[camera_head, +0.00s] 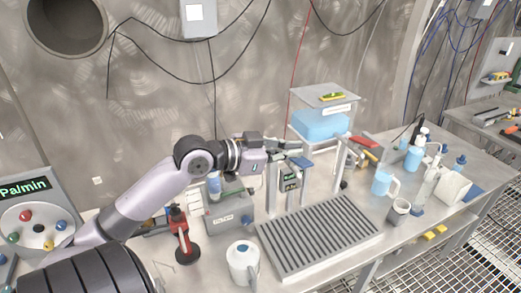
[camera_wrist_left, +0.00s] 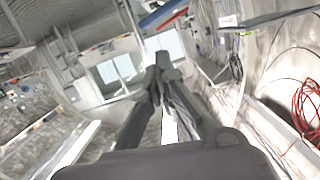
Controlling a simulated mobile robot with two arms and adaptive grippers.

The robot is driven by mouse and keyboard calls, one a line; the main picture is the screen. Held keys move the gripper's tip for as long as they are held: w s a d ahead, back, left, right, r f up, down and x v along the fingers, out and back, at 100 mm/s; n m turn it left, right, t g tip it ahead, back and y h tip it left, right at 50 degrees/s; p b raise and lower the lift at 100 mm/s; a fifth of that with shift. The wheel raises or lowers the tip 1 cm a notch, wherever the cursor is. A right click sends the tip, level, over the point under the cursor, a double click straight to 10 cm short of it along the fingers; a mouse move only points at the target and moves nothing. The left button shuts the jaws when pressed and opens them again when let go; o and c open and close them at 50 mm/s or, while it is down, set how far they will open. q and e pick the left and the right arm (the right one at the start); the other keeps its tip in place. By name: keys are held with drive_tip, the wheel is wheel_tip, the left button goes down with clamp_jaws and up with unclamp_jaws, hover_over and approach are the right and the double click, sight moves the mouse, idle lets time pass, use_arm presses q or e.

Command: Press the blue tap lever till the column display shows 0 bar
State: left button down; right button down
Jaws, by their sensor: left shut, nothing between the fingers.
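The blue tap lever (camera_head: 301,162) sits at the top of a metal column above a slotted drain tray (camera_head: 320,238) in the head view. The column display (camera_head: 290,181) shows small green digits that I cannot read. My left gripper (camera_head: 290,146) is shut and empty, beside and just above the lever; I cannot tell whether they touch. In the left wrist view the shut fingertips (camera_wrist_left: 162,68) point away from the camera. A blue and red piece shows beyond them, too blurred to name. My right gripper is not in view.
A clear tank of blue liquid (camera_head: 320,123) stands behind the column. A grey box (camera_head: 232,216), a red stand (camera_head: 181,236) and a white jug (camera_head: 243,262) are left of the tray.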

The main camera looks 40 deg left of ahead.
use_arm(q)
drive_tip(key=b+v, duration=0.2)
drive_tip(key=v, duration=0.5)
drive_tip(key=shift+a, duration=0.15)
idle(1.3)
